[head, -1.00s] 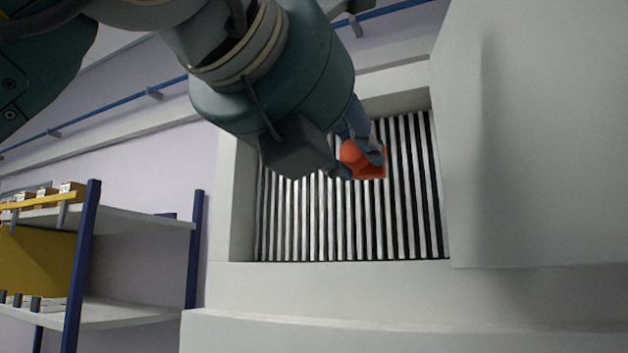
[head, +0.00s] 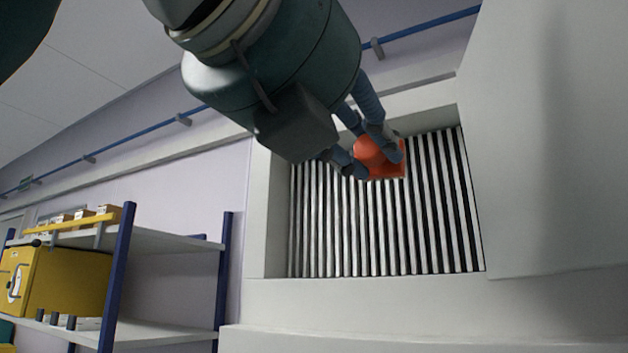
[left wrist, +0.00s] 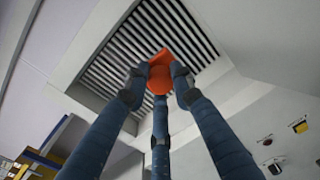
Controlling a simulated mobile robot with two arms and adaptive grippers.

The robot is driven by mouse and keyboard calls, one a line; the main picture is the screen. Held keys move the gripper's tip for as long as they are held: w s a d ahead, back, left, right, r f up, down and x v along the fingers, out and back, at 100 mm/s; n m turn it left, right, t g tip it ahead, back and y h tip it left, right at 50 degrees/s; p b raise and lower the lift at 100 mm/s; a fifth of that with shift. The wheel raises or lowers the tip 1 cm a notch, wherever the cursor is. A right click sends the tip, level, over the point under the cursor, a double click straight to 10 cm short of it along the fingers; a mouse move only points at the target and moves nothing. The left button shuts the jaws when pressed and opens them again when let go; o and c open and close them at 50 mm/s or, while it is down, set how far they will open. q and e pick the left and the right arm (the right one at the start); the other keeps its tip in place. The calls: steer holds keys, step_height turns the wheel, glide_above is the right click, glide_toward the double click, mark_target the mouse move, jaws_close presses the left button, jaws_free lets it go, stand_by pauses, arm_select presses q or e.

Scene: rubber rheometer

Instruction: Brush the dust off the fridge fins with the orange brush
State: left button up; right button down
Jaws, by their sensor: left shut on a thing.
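The fridge fins (head: 430,220) are upright light slats with dark gaps, set in a recessed pale frame. In the left wrist view the fins (left wrist: 125,60) show behind the brush. My left gripper (head: 368,150) is shut on the orange brush (head: 378,158) in front of the upper part of the fins. In the left wrist view its blue fingers close around the orange brush (left wrist: 162,72) from both sides. I cannot tell whether the brush touches the fins; its far side is hidden. Dust on the slats cannot be made out clearly. My right gripper is not in view.
A large pale panel (head: 560,150) stands to the right of the recess. A shelf rack with blue posts (head: 118,280) at the left holds a yellow box (head: 70,285). A blue rail (head: 140,138) runs along the wall. The space below the gripper is free.

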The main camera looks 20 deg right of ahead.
arm_select(q)
steer(key=shift+w+d+f, duration=0.15)
steer(key=shift+d+f, duration=0.05)
steer(key=shift+f, duration=0.1)
steer(key=shift+a, duration=0.1)
